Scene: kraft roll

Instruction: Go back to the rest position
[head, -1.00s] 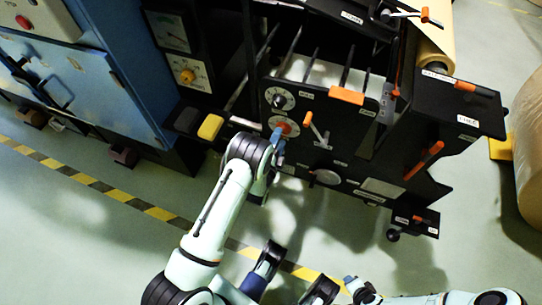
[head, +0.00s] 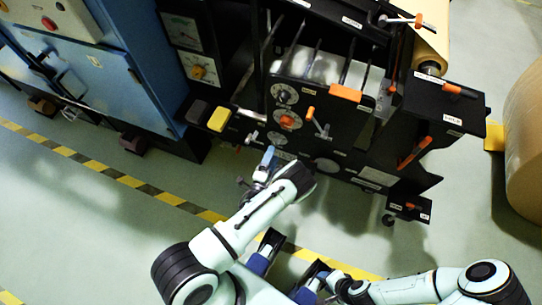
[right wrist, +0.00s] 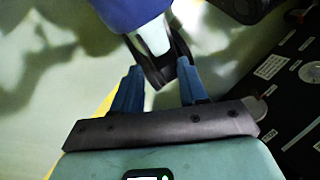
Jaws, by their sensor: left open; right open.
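My left gripper (head: 258,168) shows in the head view in front of the black machine's panel (head: 340,160), below and left of its dials. A blue finger points up toward the panel; it is open and I see nothing between its fingers. Whether it touches the panel is unclear. My right gripper (head: 326,281) is low in the head view, partly hidden among my own parts. In the right wrist view its two blue fingers (right wrist: 158,72) stand apart, open and empty, with a part of my own body just beyond them.
The black machine carries a dial with a red-orange knob (head: 287,121), orange handles (head: 414,153) and a kraft paper roll (head: 431,45). A blue cabinet (head: 95,70) stands left, a large brown roll (head: 525,145) right. Yellow-black floor tape (head: 130,181) crosses open floor.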

